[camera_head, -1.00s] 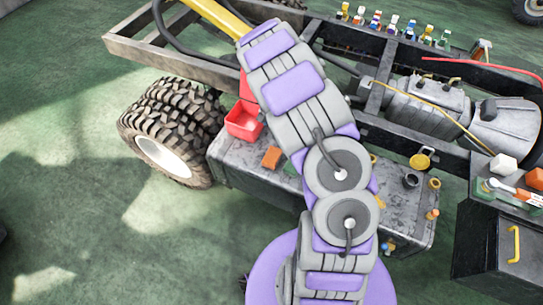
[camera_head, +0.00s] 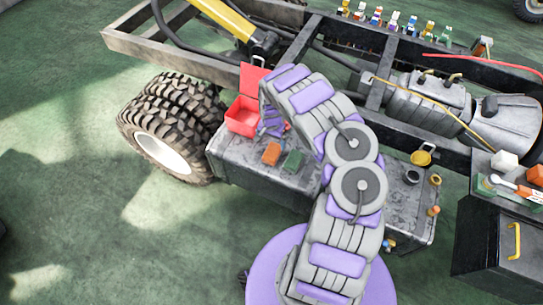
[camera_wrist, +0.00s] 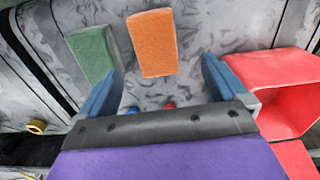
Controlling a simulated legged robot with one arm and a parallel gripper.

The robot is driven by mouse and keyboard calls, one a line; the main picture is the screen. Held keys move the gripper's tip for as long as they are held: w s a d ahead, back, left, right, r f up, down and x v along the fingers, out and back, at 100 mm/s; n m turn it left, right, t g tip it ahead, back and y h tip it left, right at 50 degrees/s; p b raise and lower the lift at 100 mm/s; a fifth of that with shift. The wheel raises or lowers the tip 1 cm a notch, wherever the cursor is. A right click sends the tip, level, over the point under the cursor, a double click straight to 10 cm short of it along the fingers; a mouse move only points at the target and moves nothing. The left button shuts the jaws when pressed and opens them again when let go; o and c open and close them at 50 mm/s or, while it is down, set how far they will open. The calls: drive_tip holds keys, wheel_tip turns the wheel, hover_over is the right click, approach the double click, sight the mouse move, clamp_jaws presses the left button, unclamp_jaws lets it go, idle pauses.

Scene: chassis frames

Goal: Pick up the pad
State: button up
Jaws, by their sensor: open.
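Two flat pad-like blocks lie on the grey metal box top: an orange pad (camera_head: 271,153) and a green pad (camera_head: 293,160) to its right. I cannot tell from their looks which one the task names. My gripper (camera_head: 272,124) is beside the red bin, behind the pads in the head view. In the wrist view, my gripper (camera_wrist: 162,70) has its blue fingers spread wide with nothing between them. The orange pad (camera_wrist: 152,43) lies ahead of the gap between the fingertips. The green pad (camera_wrist: 92,53) is beyond the left finger, which covers its near corner.
The open red bin (camera_head: 243,117) stands close to the gripper; its wall (camera_wrist: 285,95) is just right of the right finger. The metal box (camera_head: 240,165) has yellow and dark cups (camera_head: 421,158) at its right end. A yellow cylinder (camera_head: 222,20) and chassis rails are behind.

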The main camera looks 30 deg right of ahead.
sight(272, 151)
drive_tip(key=f, duration=0.3)
drive_tip(key=shift+d+f+b, duration=0.1)
drive_tip(key=shift+d+b, duration=0.3)
drive_tip(key=f, duration=0.1)
drive_tip(key=f+b, duration=0.1)
drive_tip(key=f, duration=0.1)
drive_tip(key=f+b, duration=0.1)
drive_tip(key=f, duration=0.1)
drive_tip(key=shift+s+a, duration=0.3)
drive_tip(key=shift+a, duration=0.05)
drive_tip(key=shift+d, duration=0.15)
drive_tip(key=shift+r, duration=0.1)
drive_tip(key=c, duration=1.1)
drive_tip(key=shift+o, duration=0.2)
wheel_tip(272, 151, up, 10)
drive_tip(key=p, duration=0.4)
